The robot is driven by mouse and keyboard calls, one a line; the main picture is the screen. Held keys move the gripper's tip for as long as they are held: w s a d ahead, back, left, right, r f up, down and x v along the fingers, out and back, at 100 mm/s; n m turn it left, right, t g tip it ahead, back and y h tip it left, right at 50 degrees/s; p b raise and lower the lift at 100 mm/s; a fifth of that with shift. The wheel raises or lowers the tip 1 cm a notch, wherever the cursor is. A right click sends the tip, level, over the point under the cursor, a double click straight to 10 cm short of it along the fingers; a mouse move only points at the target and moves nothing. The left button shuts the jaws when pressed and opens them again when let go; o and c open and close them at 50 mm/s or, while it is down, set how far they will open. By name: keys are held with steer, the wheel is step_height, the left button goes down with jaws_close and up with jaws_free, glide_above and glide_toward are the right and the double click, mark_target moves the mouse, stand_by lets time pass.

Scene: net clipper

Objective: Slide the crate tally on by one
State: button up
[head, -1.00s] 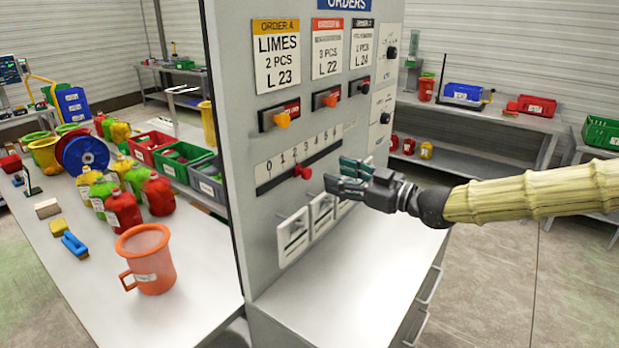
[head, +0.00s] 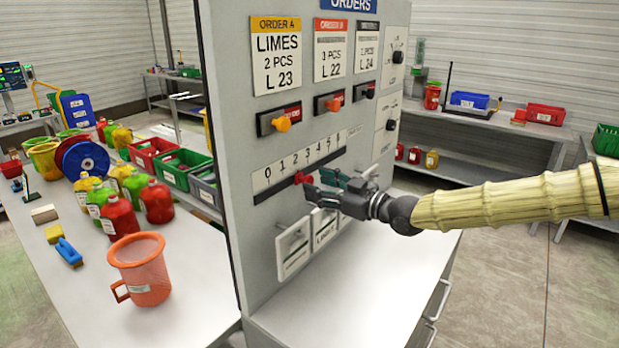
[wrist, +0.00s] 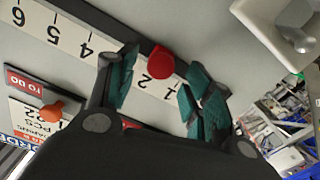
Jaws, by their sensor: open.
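The crate tally is a white number scale (head: 318,152) with a dark slot under it on the grey panel. Its red knob (head: 302,178) sits in the slot near the 2 and 3; parallax hides the exact mark. My gripper (head: 316,185) is open at the panel, its teal fingers close to the knob. In the wrist view the scale (wrist: 70,38) appears upside down, and the red knob (wrist: 160,62) lies between the two spread fingers of my gripper (wrist: 160,75). I cannot tell whether either finger touches it. The 3 is hidden behind a finger.
White framed pulls (head: 293,250) jut out just below the slot. Above are order cards (head: 276,55) and an orange-knobbed switch (head: 281,123). A white ledge (head: 350,290) lies below.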

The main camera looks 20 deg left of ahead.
mark_target(311, 181)
steer(key=shift+p+x, duration=0.45)
steer(key=shift+x, duration=1.35)
jaws_close()
steer(key=shift+w+d, duration=0.1)
